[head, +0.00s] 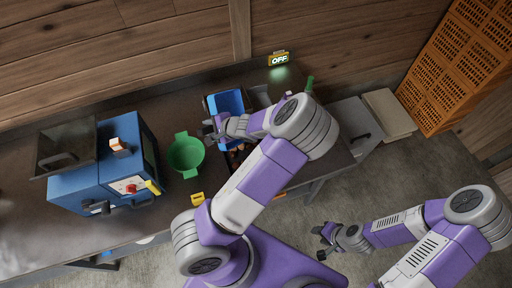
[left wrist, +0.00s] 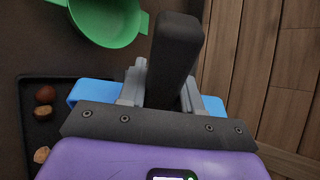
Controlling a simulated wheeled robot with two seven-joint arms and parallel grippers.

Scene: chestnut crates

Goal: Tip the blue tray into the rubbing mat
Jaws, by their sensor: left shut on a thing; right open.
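The blue tray (head: 230,102) is on or just above the bench, beside the back wall. My left gripper (head: 213,130) is shut on it at its near end; parts of the tray show behind the gripper in the left wrist view (left wrist: 88,89). A dark block stands between the fingers there. The dark, flat rubbing mat (left wrist: 48,132), with a few brown chestnuts (left wrist: 45,94) on it, lies beside the tray; in the head view my arm mostly hides it. Whether the tray holds anything is unclear. My right gripper (head: 326,244) is open and empty, away from the bench.
A green bowl (head: 186,155) stands left of the tray. A blue machine (head: 100,170) stands farther left, and a small yellow item (head: 197,198) lies at the bench's front edge. An OFF sign (head: 279,59) is at the wall. Orange crates (head: 455,65) are stacked at the right.

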